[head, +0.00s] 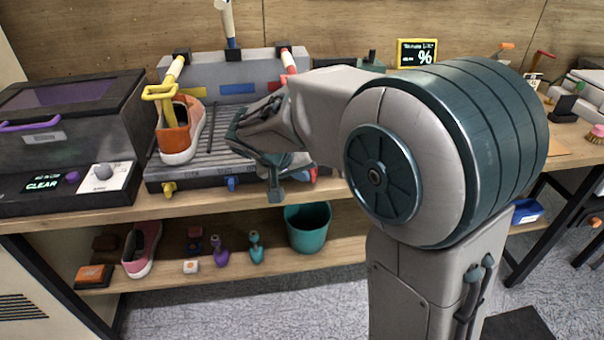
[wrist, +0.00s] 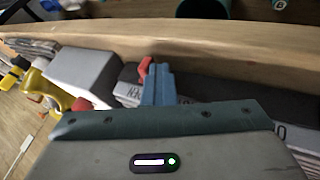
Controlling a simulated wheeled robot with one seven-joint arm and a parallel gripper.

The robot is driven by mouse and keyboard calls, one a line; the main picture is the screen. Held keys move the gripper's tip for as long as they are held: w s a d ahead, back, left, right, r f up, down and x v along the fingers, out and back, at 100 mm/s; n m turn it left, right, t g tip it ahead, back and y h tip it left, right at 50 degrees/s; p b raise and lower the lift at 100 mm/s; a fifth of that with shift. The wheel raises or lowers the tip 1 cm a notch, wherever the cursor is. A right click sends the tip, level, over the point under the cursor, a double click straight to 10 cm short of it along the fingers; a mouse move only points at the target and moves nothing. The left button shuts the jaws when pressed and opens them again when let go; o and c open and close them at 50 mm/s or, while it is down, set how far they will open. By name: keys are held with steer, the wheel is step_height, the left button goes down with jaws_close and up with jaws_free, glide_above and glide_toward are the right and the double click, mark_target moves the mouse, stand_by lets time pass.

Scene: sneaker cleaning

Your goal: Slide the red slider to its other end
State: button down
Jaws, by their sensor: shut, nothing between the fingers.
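The red slider (head: 312,174) shows as a small red piece on the front edge of the grey cleaning station, right of my gripper (head: 275,188) and partly hidden by my arm. In the wrist view, a small red knob (wrist: 144,69), which looks like the slider, stands just left of my gripper's fingertips (wrist: 158,72). The fingers are shut with nothing between them. They are very close to the knob; I cannot tell whether they touch it. The slider's track is mostly hidden by the fingers.
The blue slider (head: 231,183) and yellow slider (head: 168,188) are further left on the same front edge. An orange sneaker (head: 180,135) stands on the station (head: 155,173). A teal bin (head: 307,228) is on the shelf below. The dark-lidded box (head: 70,140) is at left.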

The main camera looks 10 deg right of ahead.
steer(key=shift+d, duration=0.2)
steer(key=a+b, duration=0.1)
steer(key=a, duration=0.3)
steer(key=shift+s+a+r, duration=0.1)
steer(key=shift+a, duration=0.3)
steer(key=p+v, duration=0.2)
steer(key=v, duration=0.7)
steer(key=s+d+r+g+y+p, duration=0.1)
steer(key=s+d+r+y+p, duration=0.1)
steer(key=s+d+p, duration=0.5)
steer(key=s+d+r+n+g+y+p, duration=0.1)
steer(key=s+d+r+y+p, duration=0.2)
steer(key=s+d+p, duration=0.3)
steer(key=s+d+r, duration=0.1)
steer(key=s+d, duration=0.1)
steer(key=s, duration=0.3)
steer(key=shift+y+p, duration=0.3)
steer(key=shift+p, duration=0.1)
steer(key=shift+w+r, duration=0.1)
